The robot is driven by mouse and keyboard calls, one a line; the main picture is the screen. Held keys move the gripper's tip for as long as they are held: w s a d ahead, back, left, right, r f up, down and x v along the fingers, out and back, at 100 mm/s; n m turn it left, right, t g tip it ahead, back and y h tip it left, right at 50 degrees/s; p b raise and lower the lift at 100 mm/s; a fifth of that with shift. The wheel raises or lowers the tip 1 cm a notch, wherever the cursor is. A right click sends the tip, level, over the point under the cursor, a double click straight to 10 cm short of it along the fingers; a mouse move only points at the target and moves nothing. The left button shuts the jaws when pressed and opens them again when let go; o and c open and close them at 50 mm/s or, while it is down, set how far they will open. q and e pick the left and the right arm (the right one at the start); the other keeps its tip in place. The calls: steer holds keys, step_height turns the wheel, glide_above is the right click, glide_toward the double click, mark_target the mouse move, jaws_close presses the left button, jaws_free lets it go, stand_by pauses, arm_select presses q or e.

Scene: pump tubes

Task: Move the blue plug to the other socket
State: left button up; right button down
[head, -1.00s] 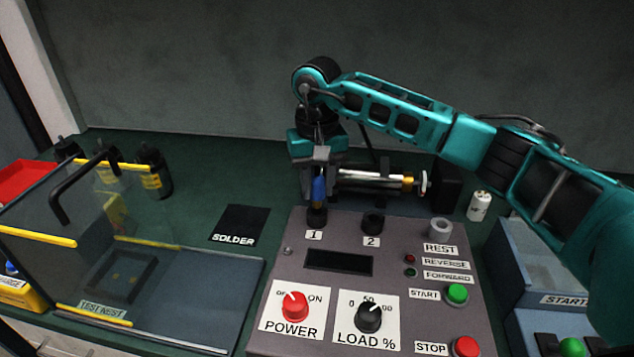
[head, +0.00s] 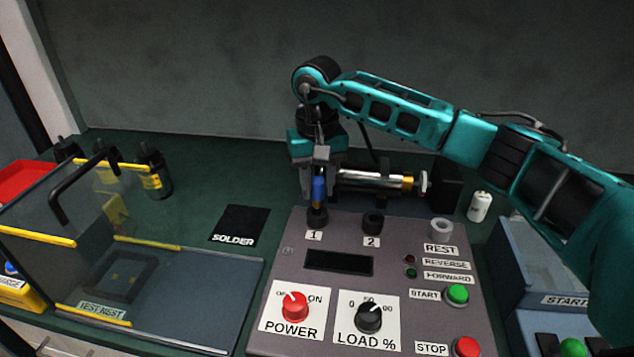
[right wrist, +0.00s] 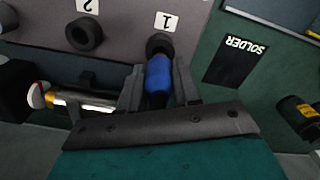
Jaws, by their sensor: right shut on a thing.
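The blue plug (head: 319,190) stands upright at socket 1 (head: 317,217) on the grey control panel (head: 280,262). My right gripper (head: 320,181) comes down on it from above and is shut on it. In the right wrist view the blue plug (right wrist: 158,76) sits between both fingers, with its lower end at the dark ring of socket 1 (right wrist: 159,44). I cannot tell how deep it sits. Socket 2 (head: 373,222) is empty, to the right of socket 1; it also shows in the right wrist view (right wrist: 84,35). My left gripper is not in view.
A metal cylinder with a brass end (head: 375,181) lies behind the panel, close to my right gripper. A grey REST ring (head: 441,228) is on the panel's right. A clear-sided test nest box (head: 180,290) stands at left. A black SOLDER mat (head: 240,224) lies between.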

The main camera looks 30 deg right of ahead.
mark_target(317, 205)
arm_select(q)
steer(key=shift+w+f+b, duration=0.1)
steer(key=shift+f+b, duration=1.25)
steer(key=shift+b, duration=0.1)
arm_select(e)
steer(key=shift+f, duration=2)
steer(key=c, duration=0.7)
jaws_free()
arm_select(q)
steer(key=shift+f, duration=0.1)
arm_select(e)
steer(key=shift+r, duration=0.85)
step_height(317, 205, up, 11)
steer(key=shift+f+p, duration=0.1)
steer(key=shift+p, duration=0.3)
steer(key=shift+r, duration=0.2)
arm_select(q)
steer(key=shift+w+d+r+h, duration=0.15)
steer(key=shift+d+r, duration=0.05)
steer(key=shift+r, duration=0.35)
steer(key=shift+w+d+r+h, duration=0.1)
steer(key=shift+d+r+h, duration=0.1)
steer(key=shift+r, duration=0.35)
